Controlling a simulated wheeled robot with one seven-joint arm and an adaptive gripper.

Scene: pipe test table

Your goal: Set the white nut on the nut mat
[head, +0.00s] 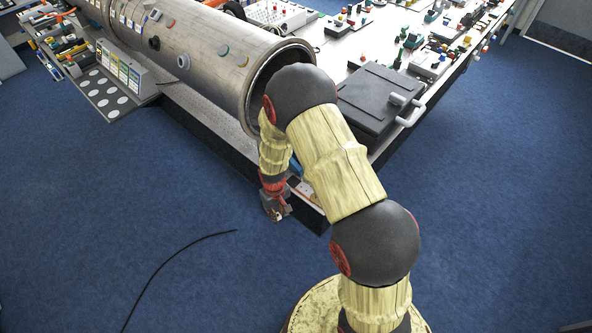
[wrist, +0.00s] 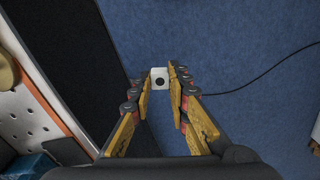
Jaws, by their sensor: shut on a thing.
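The white nut (wrist: 159,83) is a small white block with a dark round hole, seen in the wrist view between the fingertips of my gripper (wrist: 160,78). The fingers are closed against its two sides. In the head view my gripper (head: 277,214) hangs low over the blue floor, just off the table's near edge, and the nut is too small to make out clearly. I cannot identify the nut mat for certain in either view.
A large steel pipe (head: 200,50) lies along the table, its open end close to my arm. A black case (head: 375,105) sits right of it. A grey board with white discs (head: 105,92) is at the left. A black cable (head: 175,258) lies on the open floor.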

